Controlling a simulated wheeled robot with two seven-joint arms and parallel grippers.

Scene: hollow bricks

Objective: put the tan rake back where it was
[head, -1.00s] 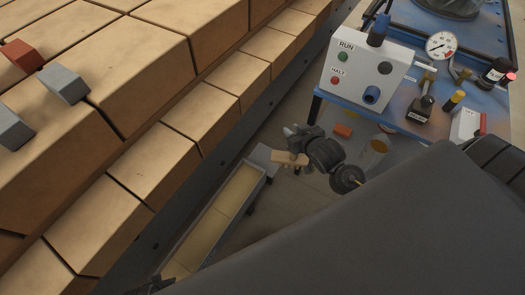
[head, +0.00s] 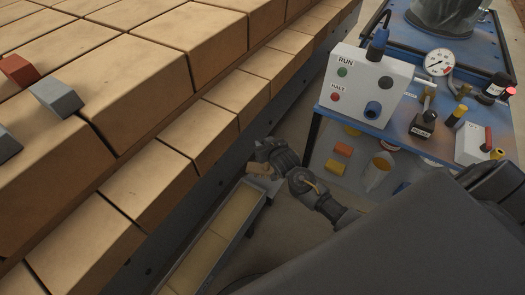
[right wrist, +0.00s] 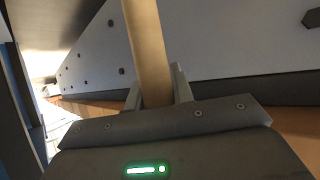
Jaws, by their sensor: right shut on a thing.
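My right gripper (head: 270,158) is at the middle of the head view, beside the wall of big tan blocks. It is shut on the tan rake (head: 258,169), of which only a short tan piece shows there. In the right wrist view the rake's tan handle (right wrist: 149,52) stands between the two fingers (right wrist: 154,90) and runs up out of the picture. The rake's head is not visible. My left gripper is not in view.
A narrow grey trough with a tan inside (head: 215,240) lies below the gripper. The stepped tan blocks (head: 160,185) fill the left. A blue table (head: 395,128) with a white RUN/HALT box (head: 368,85) stands at the right, with small items beneath it.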

